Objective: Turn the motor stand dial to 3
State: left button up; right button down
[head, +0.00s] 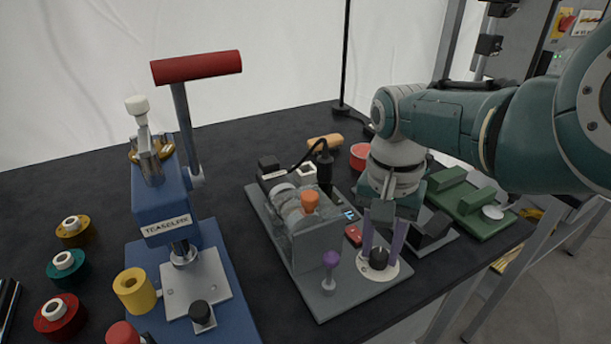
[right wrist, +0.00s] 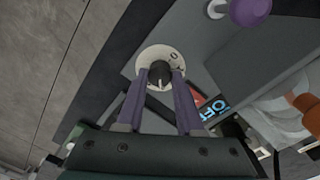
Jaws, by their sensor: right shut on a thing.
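The motor stand (head: 290,222) is a grey base plate with a motor and clear guard in the middle of the table. Its dial is a black knob (head: 379,258) on a round pale scale plate (head: 364,268) at the stand's near right corner. My right gripper (head: 381,252) points down and is shut on the knob, with a purple finger on each side. In the right wrist view the knob (right wrist: 159,77) sits between the fingertips, on the scale plate (right wrist: 172,60). A few marks show on the plate, but I cannot read the dial setting. My left gripper is not in view.
A blue press (head: 165,215) stands left. A green fixture (head: 470,205) is at right, near the table edge.

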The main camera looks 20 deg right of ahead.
aim_at(378, 251)
dwell(0.5)
jog(key=c, duration=0.5)
grip_release()
jog(key=shift+c, duration=0.2)
notch_tip(378, 251, up, 10)
jog(key=p, duration=0.6)
jog(key=shift+a, duration=0.15)
jog(key=shift+w, duration=0.1)
